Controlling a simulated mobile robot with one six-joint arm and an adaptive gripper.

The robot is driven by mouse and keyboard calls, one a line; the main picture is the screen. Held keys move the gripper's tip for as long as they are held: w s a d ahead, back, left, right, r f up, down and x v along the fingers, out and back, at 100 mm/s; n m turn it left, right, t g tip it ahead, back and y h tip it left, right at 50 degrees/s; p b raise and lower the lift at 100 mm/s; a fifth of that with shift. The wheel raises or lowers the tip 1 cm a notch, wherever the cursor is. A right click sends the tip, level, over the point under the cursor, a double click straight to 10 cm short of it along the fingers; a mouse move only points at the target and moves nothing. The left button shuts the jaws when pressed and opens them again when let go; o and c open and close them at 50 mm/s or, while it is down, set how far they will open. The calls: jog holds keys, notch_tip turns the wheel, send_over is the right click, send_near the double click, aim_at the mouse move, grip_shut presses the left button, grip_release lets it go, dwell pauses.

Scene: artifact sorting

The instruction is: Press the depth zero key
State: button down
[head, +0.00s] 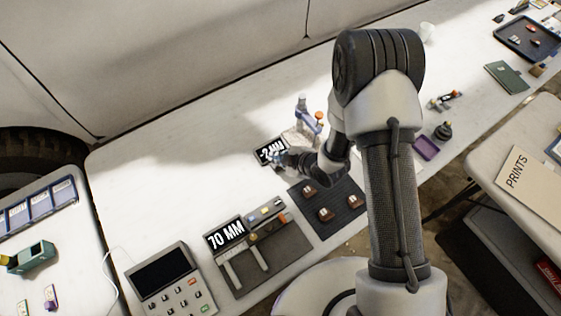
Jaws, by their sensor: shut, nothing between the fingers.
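A small dark display (263,152) with white lettering, partly hidden, stands near the middle of the white table. It seems to read about 2 MM. A blue and grey upright device (303,112) with an orange part stands just behind and right of it, beside a pale rough block (291,138). My gripper (273,166) is low, right at the front of this display. Its fingers are small and blurred here but look closed, with nothing seen in them. I cannot make out the depth zero key or tell whether the fingers touch it.
A dark mat (345,188) with several brown blocks lies in front of my wrist. A caliper station (291,246) with a 70 MM display (226,233) and a keypad device (160,271) stand nearer. A purple tray (426,148) lies right. The table's left back is clear.

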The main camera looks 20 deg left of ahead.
jog(key=shift+f+b, duration=0.45)
jog(key=shift+b, duration=0.1)
jog(key=shift+f+b, duration=0.35)
jog(key=shift+b, duration=0.05)
dwell(0.5)
jog(key=shift+r, duration=0.15)
dwell(0.3)
jog(key=shift+r+p, duration=0.45)
jog(key=shift+r, duration=0.2)
jog(key=shift+r+p, duration=1.6)
jog(key=shift+r, duration=0.9)
